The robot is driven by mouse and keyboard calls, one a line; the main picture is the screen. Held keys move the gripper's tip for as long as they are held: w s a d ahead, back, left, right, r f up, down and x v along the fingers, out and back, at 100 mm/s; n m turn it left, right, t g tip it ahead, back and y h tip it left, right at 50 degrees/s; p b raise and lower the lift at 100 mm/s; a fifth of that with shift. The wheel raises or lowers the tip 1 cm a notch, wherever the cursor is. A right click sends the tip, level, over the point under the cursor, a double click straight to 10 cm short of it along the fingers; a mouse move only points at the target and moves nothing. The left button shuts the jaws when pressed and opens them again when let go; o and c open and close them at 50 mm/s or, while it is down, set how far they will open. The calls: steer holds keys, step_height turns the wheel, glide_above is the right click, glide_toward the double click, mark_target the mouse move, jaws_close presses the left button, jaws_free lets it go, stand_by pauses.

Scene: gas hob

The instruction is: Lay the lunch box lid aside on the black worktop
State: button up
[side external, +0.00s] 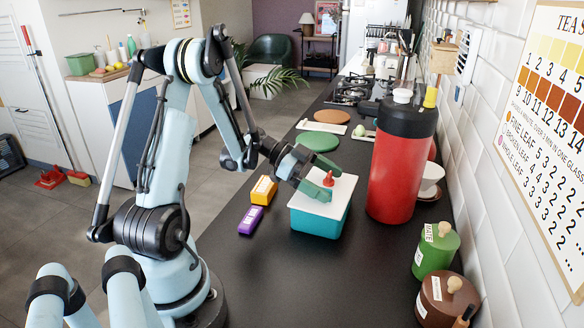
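The lunch box (318,224) is a teal box on the black worktop (290,285), in the middle of the side external view. Its white lid (343,196) lies on top of it and has a red knob (328,179). My gripper (325,182), with green fingertips, reaches in from the left just above the lid. Its two fingers are apart, one on either side of the red knob. I cannot tell whether they touch the knob.
A large red flask (400,165) stands close to the right of the box. Yellow (263,190) and purple (250,219) packets lie to its left. A green round mat (317,140) lies behind. Green (436,251) and brown (446,300) canisters stand front right. The worktop in front is clear.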

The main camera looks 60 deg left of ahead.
steer(key=v, duration=1.1)
steer(key=shift+a, duration=0.25)
steer(key=shift+s+a, duration=0.15)
steer(key=shift+c, duration=1.1)
steer(key=shift+r, duration=0.1)
steer(key=c, duration=0.5)
steer(key=shift+a, duration=0.1)
steer(key=x, duration=0.4)
steer(key=w+a+x, duration=0.1)
steer(key=x, duration=0.7)
steer(key=shift+w+a+r, duration=0.15)
steer(key=shift+w, duration=0.35)
